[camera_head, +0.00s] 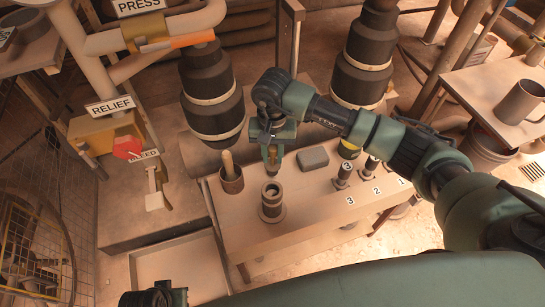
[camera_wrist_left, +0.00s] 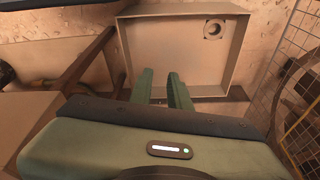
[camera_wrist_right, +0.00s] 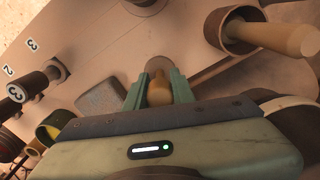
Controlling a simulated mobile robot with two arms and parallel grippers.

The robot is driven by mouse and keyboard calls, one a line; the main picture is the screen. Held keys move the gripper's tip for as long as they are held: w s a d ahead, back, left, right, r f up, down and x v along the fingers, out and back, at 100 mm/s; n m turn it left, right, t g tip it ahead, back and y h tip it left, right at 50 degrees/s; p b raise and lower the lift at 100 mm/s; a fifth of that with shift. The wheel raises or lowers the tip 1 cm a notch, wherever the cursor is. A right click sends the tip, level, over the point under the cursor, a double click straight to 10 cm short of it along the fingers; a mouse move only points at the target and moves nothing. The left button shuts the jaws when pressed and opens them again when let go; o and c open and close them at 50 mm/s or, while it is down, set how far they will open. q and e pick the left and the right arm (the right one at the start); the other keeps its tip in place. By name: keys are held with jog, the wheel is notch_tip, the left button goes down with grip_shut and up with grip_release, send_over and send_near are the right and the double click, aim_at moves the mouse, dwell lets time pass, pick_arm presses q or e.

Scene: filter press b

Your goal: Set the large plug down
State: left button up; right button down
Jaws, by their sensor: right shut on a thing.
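My right gripper (camera_head: 272,160) is over the low table, shut on a tan, rounded piece that I take to be the large plug (camera_wrist_right: 159,92). The right wrist view shows this piece between the two fingers (camera_wrist_right: 157,88). My left gripper (camera_wrist_left: 165,85) is open and empty, above a shallow tray (camera_wrist_left: 130,60). Only part of the left arm's end shows at the head view's bottom edge.
A cup with a wooden-handled tool (camera_head: 231,176) stands left of the cylinder. A grey block (camera_head: 313,158) and small plugs (camera_head: 343,174) by numbered labels are to the right. Large dark stacked columns (camera_head: 212,95) rise behind.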

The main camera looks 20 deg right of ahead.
pick_arm(q)
jog(key=shift+r, duration=0.3)
pick_arm(e)
jog(key=shift+f, duration=0.6)
jog(key=shift+f, duration=0.15)
jog(key=c, duration=1.2)
grip_release()
pick_arm(q)
jog(key=shift+r, duration=0.55)
jog(key=f, duration=0.3)
jog(key=s+f+p, duration=0.1)
jog(key=f, duration=0.1)
jog(key=shift+f, duration=0.1)
pick_arm(e)
notch_tip(320, 180, up, 12)
jog(key=shift+r, duration=0.2)
jog(key=shift+f, duration=0.1)
